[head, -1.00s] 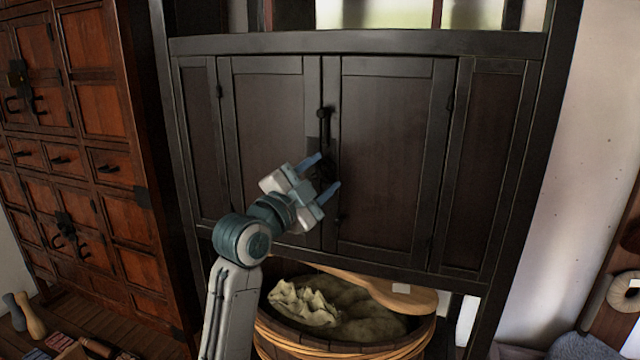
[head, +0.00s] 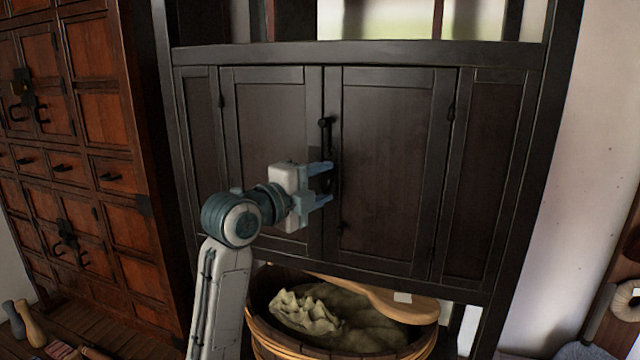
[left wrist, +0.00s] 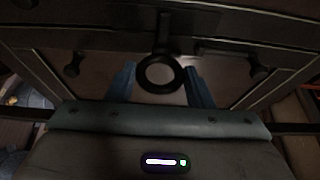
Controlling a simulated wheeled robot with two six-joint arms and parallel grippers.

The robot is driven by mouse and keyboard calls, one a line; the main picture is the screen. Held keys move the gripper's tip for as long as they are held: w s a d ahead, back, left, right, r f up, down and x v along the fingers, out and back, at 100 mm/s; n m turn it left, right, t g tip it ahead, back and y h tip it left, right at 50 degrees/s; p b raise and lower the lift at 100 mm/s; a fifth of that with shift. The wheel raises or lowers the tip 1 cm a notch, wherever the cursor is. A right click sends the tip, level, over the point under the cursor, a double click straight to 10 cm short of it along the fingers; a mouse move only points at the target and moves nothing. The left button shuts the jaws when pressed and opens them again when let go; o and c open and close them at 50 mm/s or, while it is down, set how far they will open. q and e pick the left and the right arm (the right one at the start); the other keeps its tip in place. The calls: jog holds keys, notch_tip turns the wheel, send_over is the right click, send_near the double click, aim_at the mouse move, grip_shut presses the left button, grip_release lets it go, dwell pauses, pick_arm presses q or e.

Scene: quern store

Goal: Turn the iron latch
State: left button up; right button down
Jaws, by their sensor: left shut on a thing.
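The iron latch (left wrist: 160,88) shows in the left wrist view as a dark ring on a short stem, against the dark cabinet doors (head: 388,165). My left gripper (head: 328,183) is at the seam between the two middle doors, its blue fingers pointing right. It is shut on the latch ring, one finger on each side, as the left wrist view also shows. In the head view the latch (head: 327,183) is small, dark and mostly hidden by the fingers. My right gripper is not in view.
A wooden tub (head: 262,335) with a cloth sack and a wooden paddle (head: 405,303) stands under the cabinet. A reddish-brown chest (head: 105,85) stands at the left; a pale wall (head: 600,130) is at the right.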

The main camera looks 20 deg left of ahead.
pick_arm(q)
jog(key=shift+o, duration=0.2)
jog(key=o, duration=1)
jog(key=shift+c, duration=0.2)
jog(key=shift+s+a+f+b, duration=0.1)
jog(key=shift+s+a+b, duration=0.1)
jog(key=shift+s+b, duration=0.15)
jog(key=b+v, duration=0.3)
jog(key=v, duration=0.7)
jog(key=shift+b, duration=0.3)
